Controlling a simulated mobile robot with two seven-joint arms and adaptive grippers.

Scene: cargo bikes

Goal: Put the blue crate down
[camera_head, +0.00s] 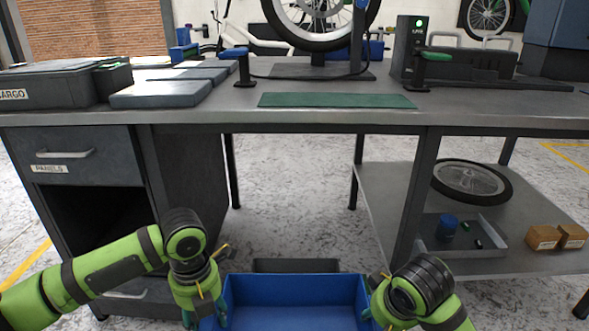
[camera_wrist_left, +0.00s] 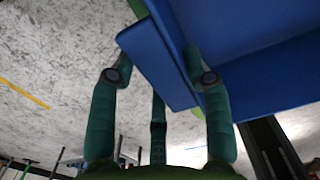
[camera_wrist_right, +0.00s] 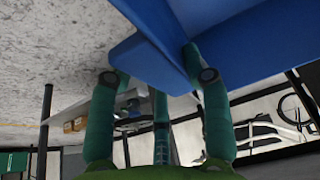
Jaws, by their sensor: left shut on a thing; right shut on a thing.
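The blue crate (camera_head: 293,292) shows at the bottom middle of the head view, its open top facing up, with its near part cut off by the frame edge. My left gripper (camera_head: 203,312) is at its left side, and in the left wrist view the fingers (camera_wrist_left: 158,75) are shut on the crate's wall and rim (camera_wrist_left: 155,62). My right gripper (camera_head: 380,312) is at its right side, and in the right wrist view the fingers (camera_wrist_right: 155,75) are shut on the opposite wall and rim (camera_wrist_right: 150,62). The crate is held between both grippers in front of the workbench.
The workbench (camera_head: 330,113) spans the view beyond the crate, with a green mat (camera_head: 335,100) and clear patches beside it. Grey cases (camera_head: 165,93) lie at left and a bike wheel (camera_head: 320,15) stands at the back. A lower shelf (camera_head: 385,205) holds a wheel, a tray and boxes.

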